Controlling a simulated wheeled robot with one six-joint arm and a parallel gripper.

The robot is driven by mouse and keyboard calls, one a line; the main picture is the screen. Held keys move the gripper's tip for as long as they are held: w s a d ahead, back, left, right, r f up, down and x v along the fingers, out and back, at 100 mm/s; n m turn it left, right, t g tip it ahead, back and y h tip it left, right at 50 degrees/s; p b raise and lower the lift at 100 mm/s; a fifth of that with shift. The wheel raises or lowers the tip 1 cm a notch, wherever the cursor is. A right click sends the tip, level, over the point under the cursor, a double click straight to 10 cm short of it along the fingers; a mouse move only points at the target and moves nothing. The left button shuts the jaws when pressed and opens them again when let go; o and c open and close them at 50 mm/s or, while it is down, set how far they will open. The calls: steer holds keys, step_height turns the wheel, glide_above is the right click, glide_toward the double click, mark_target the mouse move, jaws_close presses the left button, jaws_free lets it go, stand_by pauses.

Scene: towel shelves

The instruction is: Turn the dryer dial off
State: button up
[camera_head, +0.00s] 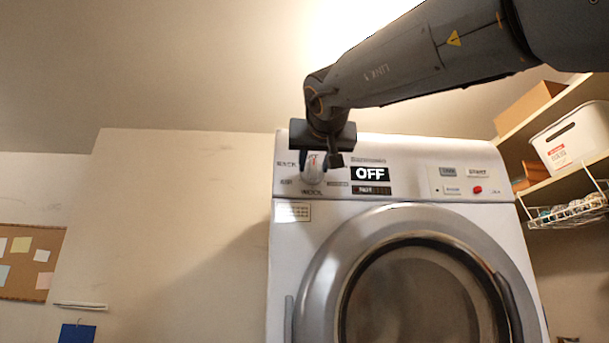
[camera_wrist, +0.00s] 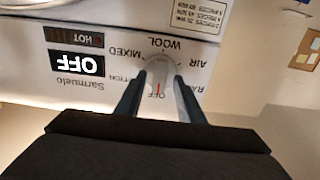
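The dryer (camera_head: 400,208) is white with a round grey door. Its pale dial (camera_head: 314,175) is at the left of the top panel, partly behind my gripper (camera_head: 322,160). In the wrist view the dial (camera_wrist: 160,70) shows a red mark in line with the OFF label, and the panel display (camera_wrist: 77,63) reads OFF.
A wooden shelf (camera_head: 565,185) at the right holds a white bin (camera_head: 575,140), with a wire basket (camera_head: 568,213) below. A red button (camera_head: 477,189) is on the panel's right side. A pinboard (camera_head: 28,262) hangs at the far left.

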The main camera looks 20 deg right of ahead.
steer(key=shift+s+b, duration=0.25)
steer(key=shift+b, duration=0.8)
steer(key=s+b, duration=0.1)
steer(key=b, duration=0.1)
steer(key=s+b, duration=0.1)
steer(key=b, duration=0.2)
steer(key=shift+a+f, duration=0.1)
steer(key=shift+a, duration=0.1)
steer(key=s+b, duration=0.3)
steer(key=s+a+b, duration=0.1)
steer(key=s, duration=0.1)
steer(key=shift+b, duration=0.35)
steer(key=shift+s, duration=0.1)
